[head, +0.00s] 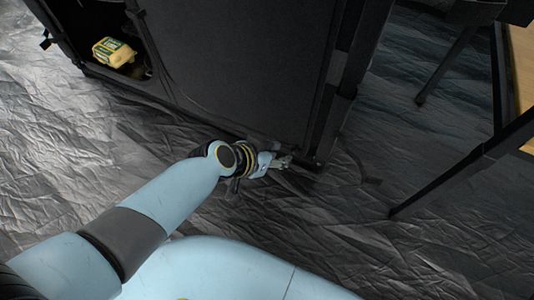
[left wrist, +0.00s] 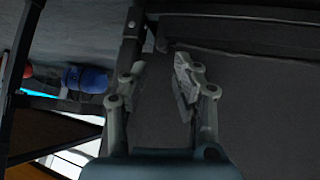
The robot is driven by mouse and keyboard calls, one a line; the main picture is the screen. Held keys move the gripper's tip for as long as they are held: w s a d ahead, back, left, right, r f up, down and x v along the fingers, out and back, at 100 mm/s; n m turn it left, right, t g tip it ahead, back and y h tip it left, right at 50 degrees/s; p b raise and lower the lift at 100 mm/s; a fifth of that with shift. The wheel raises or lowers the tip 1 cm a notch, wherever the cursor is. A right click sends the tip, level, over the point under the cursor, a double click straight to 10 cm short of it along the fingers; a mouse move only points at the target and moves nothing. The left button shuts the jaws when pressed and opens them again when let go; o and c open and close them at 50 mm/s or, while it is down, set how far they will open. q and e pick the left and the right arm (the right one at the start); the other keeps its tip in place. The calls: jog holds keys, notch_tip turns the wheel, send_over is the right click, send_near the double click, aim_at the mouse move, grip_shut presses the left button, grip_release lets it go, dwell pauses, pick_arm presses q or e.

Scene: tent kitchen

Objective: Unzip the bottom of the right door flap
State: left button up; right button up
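The right door flap (head: 245,60) is a black fabric panel closing the right part of a dark fabric cabinet in the head view. It hangs down to the cabinet's bottom edge near the floor. My left gripper (head: 285,162) is low at the flap's bottom right corner, close to the cabinet's foot. In the left wrist view my left gripper (left wrist: 158,70) has its two fingers apart, with dark fabric behind and nothing clearly between them. The flap's dark surface (left wrist: 250,90) fills the right of that view. I cannot make out the zipper pull. My right gripper is not in view.
The cabinet's left opening (head: 150,35) holds a yellow and green package (head: 113,52). A wooden-topped table (head: 520,55) with dark legs stands at the right. A blue object (left wrist: 87,79) shows in the left wrist view. Wrinkled dark floor sheeting (head: 330,220) is clear around the cabinet.

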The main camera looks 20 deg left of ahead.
pick_arm(q)
jog(key=shift+v, duration=2.55)
